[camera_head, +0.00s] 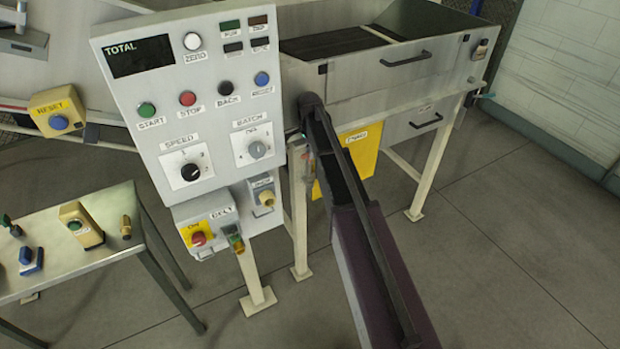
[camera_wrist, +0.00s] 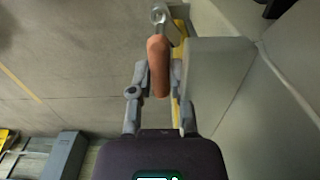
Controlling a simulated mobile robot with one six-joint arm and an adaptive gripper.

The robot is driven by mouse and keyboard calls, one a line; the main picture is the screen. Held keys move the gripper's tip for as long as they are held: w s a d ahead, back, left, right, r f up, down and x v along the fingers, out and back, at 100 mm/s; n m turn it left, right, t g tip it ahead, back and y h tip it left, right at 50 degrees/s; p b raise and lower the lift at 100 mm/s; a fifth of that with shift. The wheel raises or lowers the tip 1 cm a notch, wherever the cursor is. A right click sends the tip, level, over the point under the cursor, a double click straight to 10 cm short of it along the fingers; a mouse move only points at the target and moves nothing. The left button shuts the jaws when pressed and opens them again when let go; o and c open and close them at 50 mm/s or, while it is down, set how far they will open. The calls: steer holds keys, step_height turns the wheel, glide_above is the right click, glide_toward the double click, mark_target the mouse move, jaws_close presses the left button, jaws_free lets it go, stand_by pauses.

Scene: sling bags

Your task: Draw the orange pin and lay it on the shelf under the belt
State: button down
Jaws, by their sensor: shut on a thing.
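The orange pin (camera_wrist: 157,62) is between the two fingers of my gripper (camera_wrist: 158,78) in the wrist view, and the jaws are shut on it. Its far end meets a pale metal ring or fitting (camera_wrist: 160,15); I cannot tell whether it is seated there or free. In the head view my arm hides most of the gripper and the pin, which are beside the right edge of the control panel (camera_head: 215,110). The dark belt (camera_head: 335,44) lies in the metal machine above. I cannot make out the shelf under it.
A yellow bin (camera_head: 361,152) hangs under the machine close behind my arm. A grey panel (camera_wrist: 215,85) stands close right of the gripper in the wrist view. Pale legs (camera_head: 437,160) stand below the machine. A metal table (camera_head: 90,245) holds several switches. Open floor lies right.

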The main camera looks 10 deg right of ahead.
steer(key=shift+r, duration=0.1)
steer(key=shift+r+p, duration=1.95)
steer(key=shift+p, duration=0.1)
steer(key=s+n, duration=0.7)
steer(key=s, duration=0.8)
steer(key=shift+s, duration=0.4)
steer(key=shift+a+r, duration=0.15)
